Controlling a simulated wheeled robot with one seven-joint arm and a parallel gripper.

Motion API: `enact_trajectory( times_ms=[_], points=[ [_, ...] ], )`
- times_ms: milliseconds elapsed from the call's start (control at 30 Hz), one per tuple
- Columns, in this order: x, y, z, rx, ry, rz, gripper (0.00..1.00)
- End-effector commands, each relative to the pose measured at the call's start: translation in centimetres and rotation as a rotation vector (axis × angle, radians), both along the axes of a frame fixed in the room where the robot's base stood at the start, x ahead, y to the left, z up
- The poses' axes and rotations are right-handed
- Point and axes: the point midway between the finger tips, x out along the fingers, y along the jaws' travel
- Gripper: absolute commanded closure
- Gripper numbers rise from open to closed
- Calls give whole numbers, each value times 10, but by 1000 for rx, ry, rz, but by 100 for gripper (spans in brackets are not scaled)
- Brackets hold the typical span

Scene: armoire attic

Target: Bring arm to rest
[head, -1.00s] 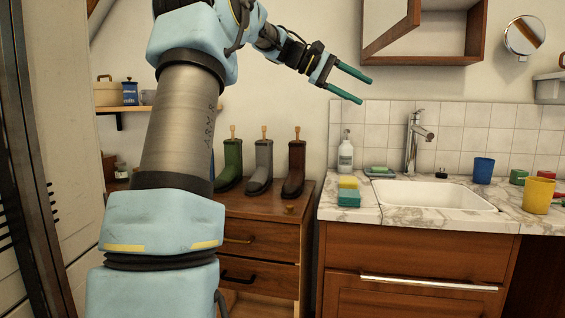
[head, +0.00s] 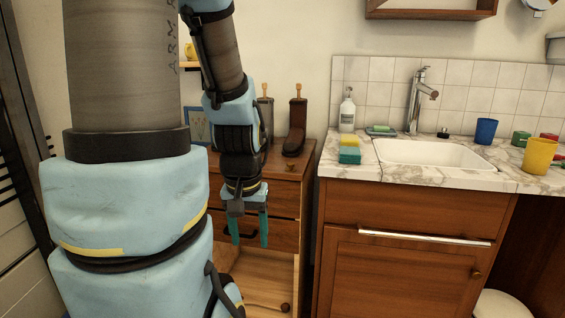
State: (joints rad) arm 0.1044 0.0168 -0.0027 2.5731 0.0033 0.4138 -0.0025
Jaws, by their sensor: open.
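My gripper (head: 249,242) hangs below my folded arm in the head view, left of centre. Its two green fingers point down and stand apart, with nothing seen between them. It is in front of the wooden drawer chest (head: 304,192) in the picture. My arm covers the left part of that chest. Whether the fingers touch the chest cannot be told.
Brown boots (head: 296,130) stand on the chest. To the right, a marble counter (head: 345,172) holds a white sink (head: 430,153), a soap bottle (head: 347,112), sponges (head: 349,155), a blue cup (head: 486,131) and a yellow cup (head: 539,155). A lower drawer (head: 262,285) appears pulled open.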

Motion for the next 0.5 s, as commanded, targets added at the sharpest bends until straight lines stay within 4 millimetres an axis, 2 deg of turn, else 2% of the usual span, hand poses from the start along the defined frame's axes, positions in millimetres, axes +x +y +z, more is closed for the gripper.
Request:
enact_trajectory(
  times_ms=[33, 267, 500],
  points=[
    [3, -1, 19, -3, -4, 4, 39],
    [4, -2, 58, -4, -2, 7, 39],
    [4, -2, 116, -4, -1, 8, 39]
  ],
)
